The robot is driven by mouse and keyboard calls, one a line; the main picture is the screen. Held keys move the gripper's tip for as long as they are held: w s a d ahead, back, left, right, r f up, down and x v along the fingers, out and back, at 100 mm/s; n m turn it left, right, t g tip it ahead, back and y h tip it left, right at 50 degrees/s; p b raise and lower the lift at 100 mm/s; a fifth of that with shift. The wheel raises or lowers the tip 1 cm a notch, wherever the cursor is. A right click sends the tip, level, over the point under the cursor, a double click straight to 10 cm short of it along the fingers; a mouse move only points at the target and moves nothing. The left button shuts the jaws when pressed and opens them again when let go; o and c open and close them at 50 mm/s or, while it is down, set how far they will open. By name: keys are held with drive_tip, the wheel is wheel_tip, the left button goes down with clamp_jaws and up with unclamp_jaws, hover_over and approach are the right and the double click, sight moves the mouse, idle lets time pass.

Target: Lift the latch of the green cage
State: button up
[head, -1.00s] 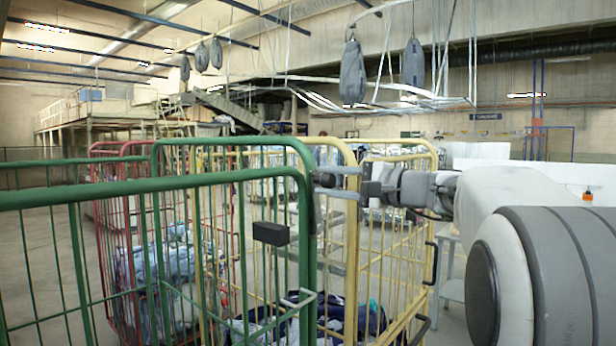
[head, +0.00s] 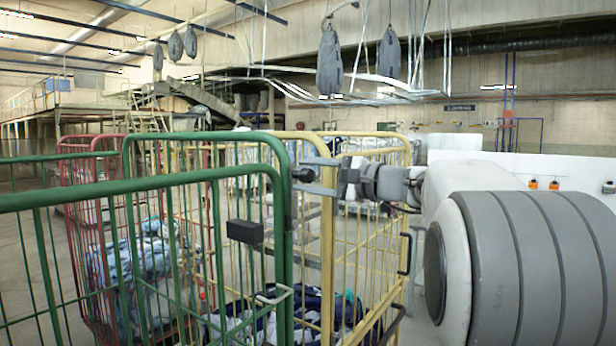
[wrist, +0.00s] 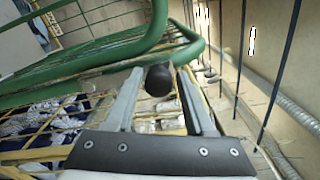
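The green cage (head: 278,220) stands in front, its top rail and right corner post clear in the head view. Its green tubes also show at the upper left of the wrist view (wrist: 110,50). A black round knob (head: 304,175), seemingly the latch handle, sits beside that post. In the wrist view the knob (wrist: 159,80) lies between my fingertips, with gaps to both fingers. My gripper (head: 312,176) is open around or just behind it; its exact depth is unclear. Its two grey fingers (wrist: 160,88) are spread. The rest of the latch is hidden.
A black block (head: 245,231) is fixed on the green cage. A yellow cage (head: 327,250) with cloth inside stands close behind and right. A red cage (head: 66,200) stands at left. Grey bags hang overhead.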

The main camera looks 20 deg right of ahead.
drive_tip(key=shift+o, duration=0.7)
drive_tip(key=shift+s+d, duration=0.1)
drive_tip(key=shift+s, duration=0.05)
drive_tip(key=b+v, duration=0.3)
drive_tip(key=v, duration=1.4)
